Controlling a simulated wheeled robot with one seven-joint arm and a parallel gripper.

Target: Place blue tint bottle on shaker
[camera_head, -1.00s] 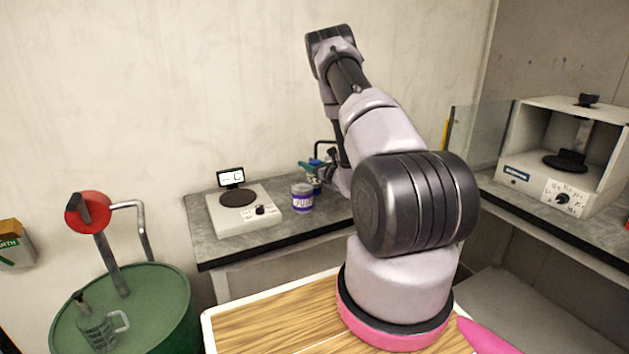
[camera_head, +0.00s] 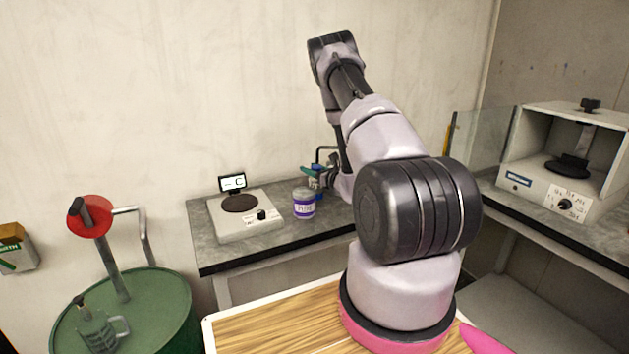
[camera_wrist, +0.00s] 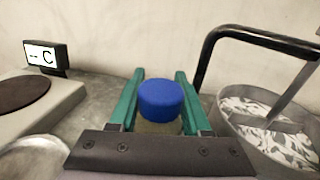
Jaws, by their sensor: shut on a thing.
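The blue tint bottle shows its blue cap (camera_wrist: 160,99) between the two teal fingers of my gripper (camera_wrist: 160,78) in the wrist view. My gripper is shut on it, and the body below the cap is mostly hidden. In the head view, my gripper (camera_head: 316,172) is at the back of the left bench, just behind and right of a purple-labelled can. I cannot tell whether the bottle touches the bench. A boxy white machine (camera_head: 520,181) with a dark round plate, overhead clamp and front knob, likely the shaker, stands on the right bench, well away from my gripper.
A hotplate (camera_head: 240,222) with a "C" display and the purple-labelled can (camera_head: 304,205) stand on the left bench (camera_head: 215,254). A metal pot (camera_wrist: 228,120) with mottled contents and a black bar are close right of my gripper. A clear panel (camera_head: 477,144) stands left of the machine.

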